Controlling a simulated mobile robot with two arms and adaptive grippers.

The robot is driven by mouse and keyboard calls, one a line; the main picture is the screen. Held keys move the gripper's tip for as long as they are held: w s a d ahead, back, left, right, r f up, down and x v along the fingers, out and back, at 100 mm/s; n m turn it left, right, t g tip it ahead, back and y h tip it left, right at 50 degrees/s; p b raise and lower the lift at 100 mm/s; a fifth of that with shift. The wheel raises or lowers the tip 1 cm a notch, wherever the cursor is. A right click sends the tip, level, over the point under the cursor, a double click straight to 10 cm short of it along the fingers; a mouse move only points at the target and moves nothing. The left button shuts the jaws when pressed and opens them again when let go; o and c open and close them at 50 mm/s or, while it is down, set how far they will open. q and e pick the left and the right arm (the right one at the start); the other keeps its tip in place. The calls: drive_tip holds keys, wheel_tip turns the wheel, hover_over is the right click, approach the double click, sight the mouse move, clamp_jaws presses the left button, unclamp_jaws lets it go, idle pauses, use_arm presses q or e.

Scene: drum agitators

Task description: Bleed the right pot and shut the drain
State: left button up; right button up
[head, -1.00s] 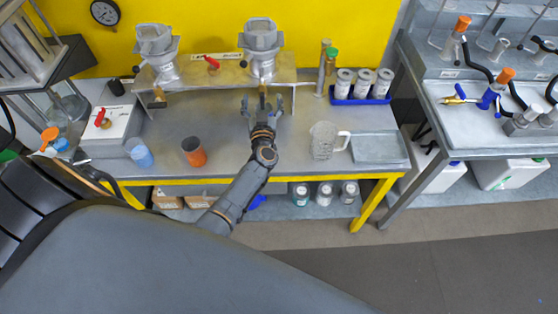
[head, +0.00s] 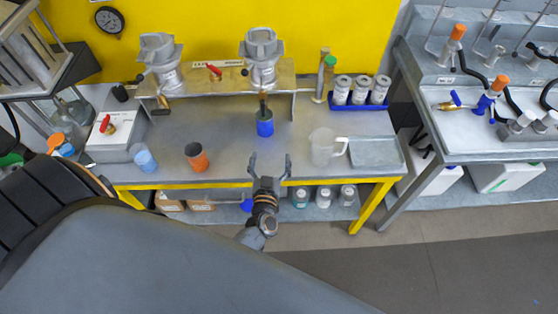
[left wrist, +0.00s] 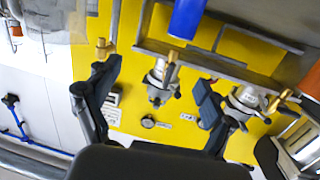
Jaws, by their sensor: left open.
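The right pot (head: 262,65) is a grey metal vessel on the raised shelf (head: 215,76). Its brass drain (head: 263,98) hangs below the shelf edge. A blue cup (head: 265,126) is upright beneath that drain; its inside is too small to read. My left gripper (head: 270,165) is open and empty, at the bench's front edge and apart from the cup. In the left wrist view, the blue cup (left wrist: 187,17) is at the top, beyond the spread fingers. The drain handle's position cannot be told. My right gripper is not in view.
A left pot (head: 160,68) stands on the same shelf. An orange cup (head: 196,157) and a pale blue cup (head: 143,157) stand left on the bench. A clear jug (head: 323,146) and a grey tray (head: 375,151) lie right. Bench surface around the blue cup is clear.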

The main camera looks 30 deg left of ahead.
use_arm(q)
drive_tip(key=s+d+f+m+h+b, duration=0.1)
drive_tip(key=s+d+f+h+b, duration=0.1)
drive_tip(key=f, duration=0.5)
drive_tip(key=s+d+f+m+g+h+b, duration=0.1)
drive_tip(key=s+d+f+m+h+b, duration=0.1)
drive_tip(key=f, duration=0.6)
drive_tip(key=shift+d+g+h, duration=0.3)
drive_tip(key=shift+d, duration=0.25)
drive_tip(key=s+d+f+m+g+h+b, duration=0.3)
drive_tip(key=s+f+g, duration=0.3)
drive_tip(key=s+f, duration=1.05)
drive_tip(key=s+a+f+g+b, duration=0.1)
drive_tip(key=s+a+f+g, duration=0.1)
drive_tip(key=s+f, duration=0.4)
drive_tip(key=s+a+f+g+b, duration=0.1)
drive_tip(key=s+f+g, duration=0.4)
drive_tip(key=s, duration=0.9)
drive_tip(key=shift+a+f+m+y, duration=0.3)
drive_tip(key=shift+a+f+m, duration=0.1)
drive_tip(key=shift+a+f, duration=0.15)
drive_tip(key=shift+w, duration=0.15)
